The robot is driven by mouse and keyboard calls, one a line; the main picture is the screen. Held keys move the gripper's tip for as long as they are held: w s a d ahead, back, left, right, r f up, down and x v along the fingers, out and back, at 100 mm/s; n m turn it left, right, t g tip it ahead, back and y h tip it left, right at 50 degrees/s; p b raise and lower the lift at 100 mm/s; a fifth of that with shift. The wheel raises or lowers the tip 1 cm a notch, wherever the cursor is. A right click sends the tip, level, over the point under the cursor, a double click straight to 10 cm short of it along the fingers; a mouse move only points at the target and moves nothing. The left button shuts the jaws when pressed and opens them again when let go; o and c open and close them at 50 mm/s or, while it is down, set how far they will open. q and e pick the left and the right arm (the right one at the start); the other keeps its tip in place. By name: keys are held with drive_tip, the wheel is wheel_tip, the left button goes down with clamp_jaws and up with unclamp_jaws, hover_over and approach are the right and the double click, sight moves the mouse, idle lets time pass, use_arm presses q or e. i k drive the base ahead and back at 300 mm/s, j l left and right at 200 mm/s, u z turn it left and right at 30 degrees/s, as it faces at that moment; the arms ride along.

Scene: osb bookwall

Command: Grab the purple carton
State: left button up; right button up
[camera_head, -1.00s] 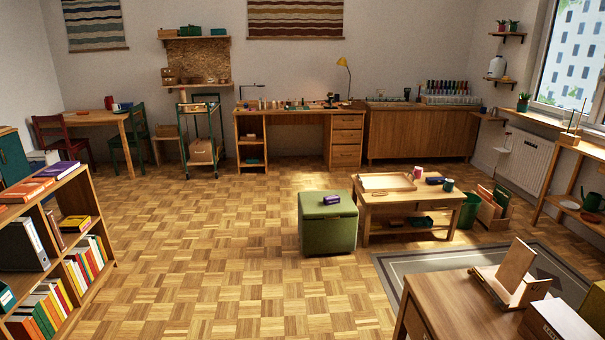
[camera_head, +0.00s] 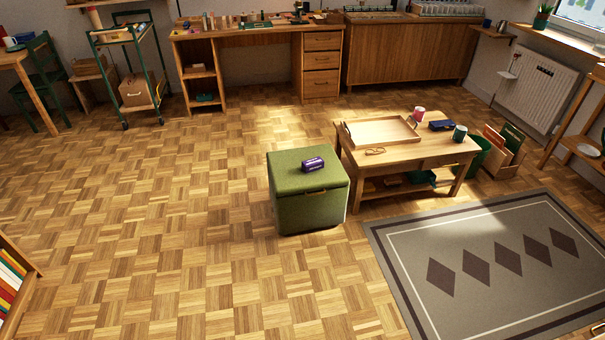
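A small purple carton (camera_head: 313,164) with pale lettering lies on top of the green cube-shaped pouf (camera_head: 300,197), near the middle of the head view. It lies on its side, toward the right half of the pouf's top. Nothing covers it. Neither of my grippers shows in the head view, so their state and place are hidden.
A low wooden table (camera_head: 386,155) stands right beside the pouf, with a tray (camera_head: 380,130), mugs and a dark blue item (camera_head: 441,126) on it. A grey rug (camera_head: 500,262) lies at the right. The parquet floor (camera_head: 180,230) is clear in front and left.

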sight(316, 164)
drive_tip(key=i+j+z, duration=0.1)
drive_tip(key=i, duration=0.25)
drive_tip(key=i+u, duration=0.15)
drive_tip(key=i, duration=0.75)
drive_tip(key=i+l+u, duration=0.15)
drive_tip(key=i, duration=0.7)
drive_tip(key=l, duration=0.1)
